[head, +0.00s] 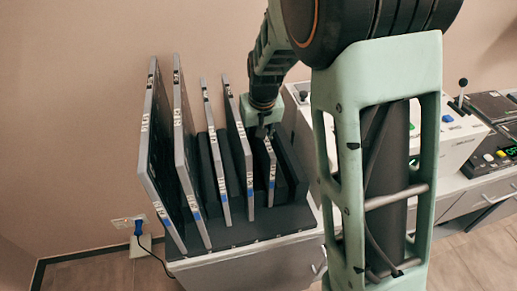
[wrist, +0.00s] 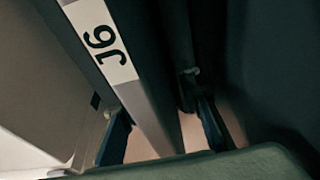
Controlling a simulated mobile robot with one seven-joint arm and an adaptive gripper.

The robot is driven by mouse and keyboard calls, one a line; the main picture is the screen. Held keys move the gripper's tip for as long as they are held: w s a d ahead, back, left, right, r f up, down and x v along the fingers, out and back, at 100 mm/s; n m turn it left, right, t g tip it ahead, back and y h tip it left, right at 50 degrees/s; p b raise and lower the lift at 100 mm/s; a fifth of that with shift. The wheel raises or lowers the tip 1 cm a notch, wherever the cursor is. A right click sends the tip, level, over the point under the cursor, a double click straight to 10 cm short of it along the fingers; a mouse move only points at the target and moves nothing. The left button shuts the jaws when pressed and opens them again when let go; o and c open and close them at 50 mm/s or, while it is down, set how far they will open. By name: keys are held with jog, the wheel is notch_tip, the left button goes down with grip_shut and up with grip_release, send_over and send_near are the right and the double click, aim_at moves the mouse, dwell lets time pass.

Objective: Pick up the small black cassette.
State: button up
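The small cassette (head: 270,172), black with a grey edge and a white label, stands upright at the right end of the row of cassettes. My gripper (head: 263,131) is at its upper end in the head view, pointing down. In the wrist view the cassette's labelled edge (wrist: 104,42) runs between my two fingers. A gap shows between the cassette and each finger, so my gripper (wrist: 150,95) looks open around it, not shut on it. The fingertips are hard to make out in the head view.
Several larger cassettes (head: 160,150) stand upright to the left, with black dividers between them. They stand on a dark-topped cabinet (head: 235,232). A blue plug (head: 138,226) is in the wall at left. A console (head: 495,150) stands at right. My arm hides part of the middle.

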grip_shut()
jog(key=shift+w+r, duration=0.1)
dwell(0.5)
notch_tip(320, 180, up, 10)
jog(key=shift+f+p, duration=0.1)
jog(key=shift+p, duration=0.45)
jog(key=shift+r, duration=0.2)
notch_tip(320, 180, up, 9)
jog(key=p, duration=0.7)
jog(key=shift+f, duration=0.2)
